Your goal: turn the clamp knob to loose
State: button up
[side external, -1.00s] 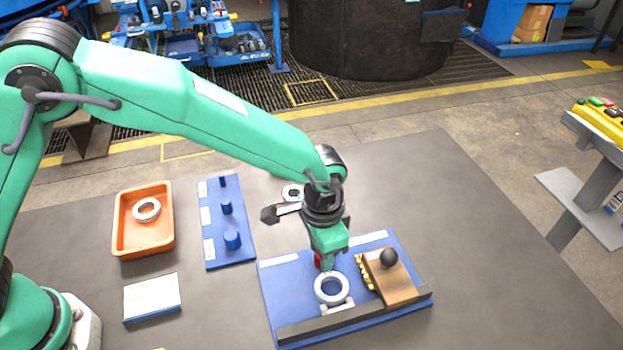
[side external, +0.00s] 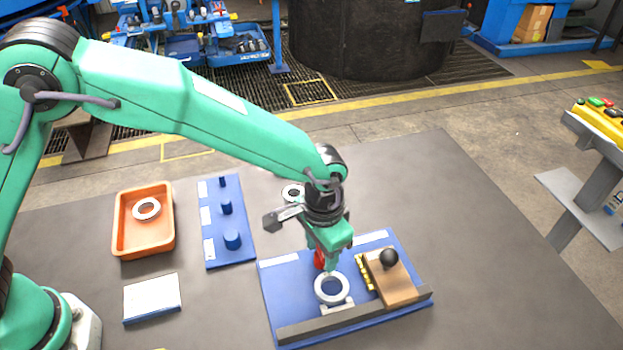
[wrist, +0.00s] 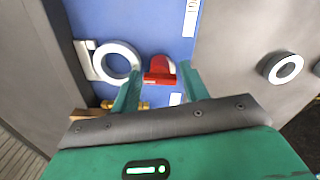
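The red knob (wrist: 158,72), with a white mark on it, stands on the blue fixture board (wrist: 150,25) beside a pale ring (wrist: 117,62). In the side view the knob (side external: 319,259) is partly hidden by my gripper (side external: 329,264), which points down over the board behind the ring (side external: 331,287). In the wrist view the fingers of my gripper (wrist: 160,75) are apart, one on each side of the knob. I cannot tell whether they touch it.
An orange tray (side external: 122,242) with a ring, a blue peg board (side external: 215,190) and a white-topped block (side external: 152,298) lie left. The table's right side is clear.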

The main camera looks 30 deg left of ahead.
aim_at(318, 249)
jog(key=shift+r, duration=3.9)
jog(key=shift+a+r, duration=0.3)
jog(key=shift+a, duration=0.05)
jog(key=s+a+r+n+t+h, duration=0.1)
jog(key=a+r, duration=0.5)
jog(key=a, duration=0.3)
jog(key=s+a+r+n+t, duration=0.1)
jog(key=a+r+n, duration=0.1)
jog(key=a+r, duration=0.45)
jog(key=s+a+n+t+y, duration=0.1)
jog(key=s+a+n+t, duration=0.1)
jog(key=s+a, duration=1.1)
jog(key=a+t, duration=0.1)
jog(key=a, duration=0.2)
jog(key=shift+s+a+r+n+t, duration=0.2)
jog(key=shift+s+a+n+t, duration=0.1)
jog(key=shift+a+n, duration=0.1)
